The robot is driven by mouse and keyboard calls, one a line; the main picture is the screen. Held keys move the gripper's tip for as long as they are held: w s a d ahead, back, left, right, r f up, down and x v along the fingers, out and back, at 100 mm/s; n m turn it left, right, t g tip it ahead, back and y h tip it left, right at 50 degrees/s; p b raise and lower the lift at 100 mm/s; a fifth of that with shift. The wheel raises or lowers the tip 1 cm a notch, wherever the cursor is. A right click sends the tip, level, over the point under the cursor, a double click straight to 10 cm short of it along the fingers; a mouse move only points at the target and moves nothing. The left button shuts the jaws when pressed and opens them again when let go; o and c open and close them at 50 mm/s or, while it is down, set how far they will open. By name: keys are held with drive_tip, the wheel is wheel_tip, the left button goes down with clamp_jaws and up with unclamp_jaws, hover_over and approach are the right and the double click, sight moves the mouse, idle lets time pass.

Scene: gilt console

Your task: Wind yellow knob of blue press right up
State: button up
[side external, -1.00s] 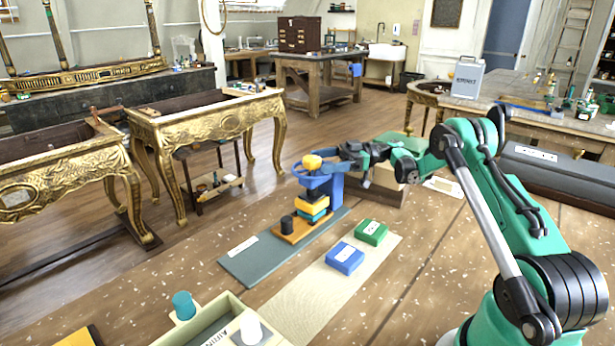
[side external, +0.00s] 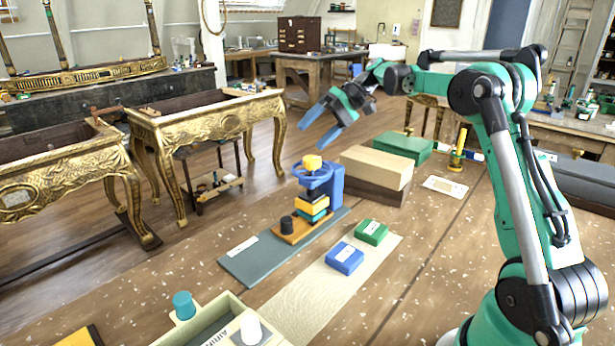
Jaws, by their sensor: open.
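The blue press (side external: 333,185) stands upright on a grey-blue mat (side external: 259,262) in the middle of the side external view. Its yellow knob (side external: 312,162) sits on top, on a blue wheel (side external: 312,177). My gripper (side external: 312,123) is open and empty, in the air above the press. Its two blue fingers point down and left, apart from the knob. How far the press plate is raised is too small to tell.
A black cylinder (side external: 287,224) stands on the orange base. A blue block (side external: 346,258) and a green block (side external: 371,232) lie on a pale strip. Wooden boxes (side external: 376,167) stand behind the press. A tray (side external: 212,320) is at the front. Bare table lies right of the strip.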

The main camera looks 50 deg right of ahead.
sight(312, 157)
drive_tip(key=shift+a+r+g+h, duration=0.1)
drive_tip(key=shift+a+g+h, duration=0.45)
drive_tip(key=shift+g+h, duration=0.35)
drive_tip(key=shift+a+g+h, duration=0.15)
drive_tip(key=shift+g+h, duration=0.35)
drive_tip(key=shift+h, duration=0.6)
drive_tip(key=shift+w+n+g+h, duration=0.1)
drive_tip(key=shift+n+g+h, duration=0.35)
drive_tip(key=shift+h, duration=0.55)
drive_tip(key=h, duration=0.1)
drive_tip(key=n+h, duration=0.1)
drive_tip(key=n+g, duration=0.1)
drive_tip(key=shift+w+d+r+h, duration=0.2)
drive_tip(key=shift+w+h, duration=0.05)
drive_tip(key=shift+h, duration=0.15)
drive_tip(key=shift+f, duration=2.75)
clamp_jaws()
